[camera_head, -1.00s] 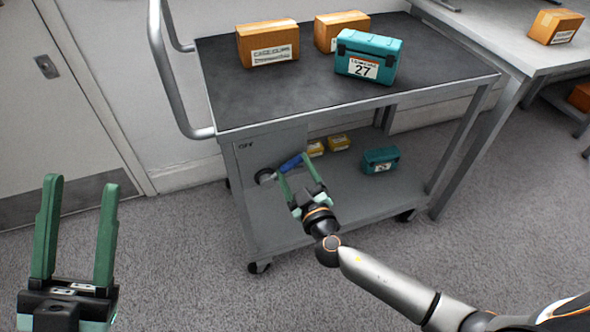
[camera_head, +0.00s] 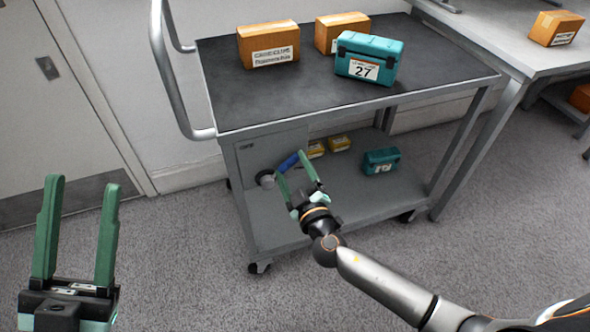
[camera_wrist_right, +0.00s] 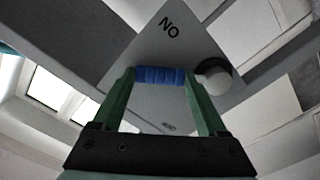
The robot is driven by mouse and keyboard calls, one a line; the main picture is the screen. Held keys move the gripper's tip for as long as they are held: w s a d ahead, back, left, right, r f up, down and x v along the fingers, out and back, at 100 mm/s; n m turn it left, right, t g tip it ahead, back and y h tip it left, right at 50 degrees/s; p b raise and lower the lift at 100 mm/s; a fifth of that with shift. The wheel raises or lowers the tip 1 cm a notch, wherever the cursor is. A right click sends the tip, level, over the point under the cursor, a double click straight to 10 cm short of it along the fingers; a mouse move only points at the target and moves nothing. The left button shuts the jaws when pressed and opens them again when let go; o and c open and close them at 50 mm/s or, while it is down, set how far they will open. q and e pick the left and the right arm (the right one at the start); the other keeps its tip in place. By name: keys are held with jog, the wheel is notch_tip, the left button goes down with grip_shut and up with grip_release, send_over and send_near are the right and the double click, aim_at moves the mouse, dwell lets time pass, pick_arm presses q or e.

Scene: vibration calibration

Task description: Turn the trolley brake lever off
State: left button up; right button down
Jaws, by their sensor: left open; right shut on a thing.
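The brake lever's blue grip (camera_head: 289,160) is on the grey trolley's (camera_head: 222,135) left end panel, below the top shelf. It points up and right from a round grey hub (camera_head: 265,179). My right gripper (camera_head: 288,162) is at the lever with its fingers on both sides of the blue grip. In the right wrist view the blue grip (camera_wrist_right: 160,75) spans between the fingertips, with the pale hub (camera_wrist_right: 214,76) just right of them. Letters reading "NO" show on the panel above; a smaller mark below is unreadable. My left gripper (camera_head: 80,190) is open and empty at lower left.
The trolley's top holds two cardboard boxes (camera_head: 268,44) and a teal case (camera_head: 368,58) marked 27. Its lower shelf holds yellow boxes (camera_head: 339,143) and another teal case (camera_head: 381,161). A table (camera_head: 500,50) stands close on the right. Carpet in front is clear.

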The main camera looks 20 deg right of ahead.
jog(key=a+r+n, duration=0.1)
jog(key=n, duration=0.1)
jog(key=shift+a+r+n+p, duration=0.2)
jog(key=shift+n+p, duration=0.1)
jog(key=n, duration=0.1)
jog(key=a+r+n, duration=0.1)
jog(key=shift+a+n+p, duration=0.25)
jog(key=shift+n+p, duration=0.05)
jog(key=shift+n, duration=0.1)
jog(key=a+n, duration=0.2)
jog(key=n, duration=0.1)
jog(key=shift+s+r, duration=0.1)
jog(key=shift+r, duration=0.1)
pick_arm(q)
jog(key=shift+a+r+p, duration=0.1)
jog(key=shift+r+p, duration=0.25)
jog(key=shift+r, duration=0.65)
pick_arm(e)
jog(key=shift+a+n, duration=0.5)
jog(key=shift+n, duration=0.4)
grip_release()
pick_arm(q)
jog(key=shift+w+f+n+y, duration=0.3)
jog(key=shift+w+f+y, duration=0.2)
jog(key=shift+f+y, duration=0.15)
pick_arm(e)
jog(key=s, duration=0.7)
jog(key=shift+s, duration=0.25)
